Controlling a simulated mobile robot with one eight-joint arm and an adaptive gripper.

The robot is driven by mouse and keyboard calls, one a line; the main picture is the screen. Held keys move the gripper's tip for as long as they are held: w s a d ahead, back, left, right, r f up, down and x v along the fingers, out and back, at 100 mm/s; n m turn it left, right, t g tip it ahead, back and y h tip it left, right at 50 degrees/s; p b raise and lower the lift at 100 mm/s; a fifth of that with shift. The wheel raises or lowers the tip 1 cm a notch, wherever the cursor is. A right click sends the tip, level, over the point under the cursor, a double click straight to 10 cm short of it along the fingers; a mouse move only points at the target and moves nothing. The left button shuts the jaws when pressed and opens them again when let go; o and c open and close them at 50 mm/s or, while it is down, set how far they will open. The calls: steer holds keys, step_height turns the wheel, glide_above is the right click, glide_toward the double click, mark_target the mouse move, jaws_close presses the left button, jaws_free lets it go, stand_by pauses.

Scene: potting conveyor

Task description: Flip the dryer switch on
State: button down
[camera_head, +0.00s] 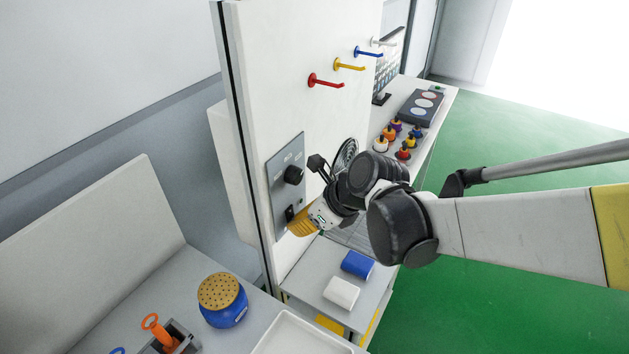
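A grey control panel (279,158) is mounted on the upright white board, left of my arm. It carries a black round knob (293,175) in its upper part and a small black switch (289,212) near its lower end. Which way the switch is set is too small to tell. My gripper (301,225) is close to the panel's lower end, just right of and slightly below the switch. Its fingers are small and partly hidden, so I cannot tell whether they are open or touch the panel.
Red (325,81), yellow (349,65) and blue (368,52) pegs stick out higher on the board. Below my gripper, a blue block (357,264) and a white block (341,292) lie on a grey surface. A blue pot (223,306) stands lower left. Green floor is open at right.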

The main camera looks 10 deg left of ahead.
steer(key=shift+w+a+f, duration=0.15)
steer(key=shift+a+f, duration=0.05)
steer(key=shift+r, duration=0.2)
steer(key=shift+r+p, duration=0.65)
steer(key=shift+d, duration=0.1)
